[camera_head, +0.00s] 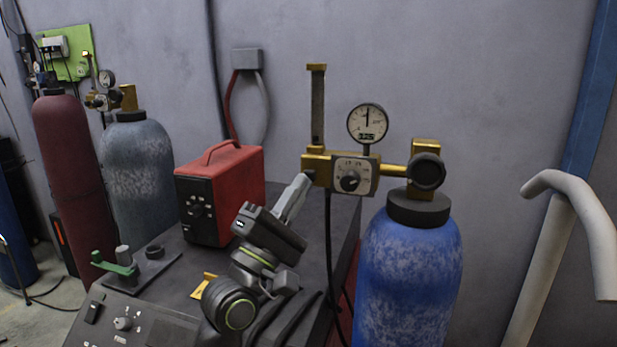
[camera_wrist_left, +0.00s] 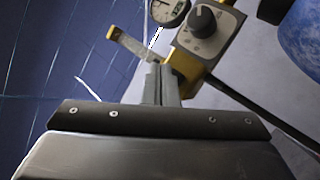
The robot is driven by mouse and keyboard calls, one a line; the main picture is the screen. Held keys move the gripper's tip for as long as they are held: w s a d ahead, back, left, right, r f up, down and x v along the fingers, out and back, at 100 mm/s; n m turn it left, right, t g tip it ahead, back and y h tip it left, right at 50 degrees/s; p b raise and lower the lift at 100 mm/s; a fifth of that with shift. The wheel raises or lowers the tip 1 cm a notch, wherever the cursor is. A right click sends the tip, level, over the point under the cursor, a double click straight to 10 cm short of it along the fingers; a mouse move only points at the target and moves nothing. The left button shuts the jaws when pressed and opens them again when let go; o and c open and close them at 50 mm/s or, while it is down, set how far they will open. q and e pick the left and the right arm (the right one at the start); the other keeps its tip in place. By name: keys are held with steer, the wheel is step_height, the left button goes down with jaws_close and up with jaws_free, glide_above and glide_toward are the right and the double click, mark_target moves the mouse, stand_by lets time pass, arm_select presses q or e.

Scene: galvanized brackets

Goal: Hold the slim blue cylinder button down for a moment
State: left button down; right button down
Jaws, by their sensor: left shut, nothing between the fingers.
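The blue cylinder (camera_head: 408,270) stands right of the workbench, with a black collar and a brass regulator (camera_head: 318,163) on top. The regulator carries a pale plate with a black knob (camera_head: 348,181) and a round gauge (camera_head: 367,122). My left gripper (camera_head: 303,180) is shut and empty, its fingertips at the left end of the brass block. In the left wrist view, the fingers (camera_wrist_left: 160,78) reach up to the end of the brass block (camera_wrist_left: 183,72). The fingers hide that end, so I cannot make out a button or tell whether they touch it.
A red box (camera_head: 220,195) with a handle stands on the dark workbench (camera_head: 180,275), left of my left arm. A green lever (camera_head: 115,265) is at the bench's left. Dark red and grey cylinders stand behind. A white bent pipe (camera_head: 590,215) stands at the right.

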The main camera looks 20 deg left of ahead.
arm_select(q)
steer(key=shift+w, duration=0.15)
steer(key=shift+w, duration=0.3)
steer(key=shift+w, duration=0.45)
stand_by(0.9)
stand_by(1.5)
steer(key=shift+s+p, duration=0.3)
steer(key=shift+s, duration=0.6)
steer(key=s+p, duration=0.1)
steer(key=s, duration=0.4)
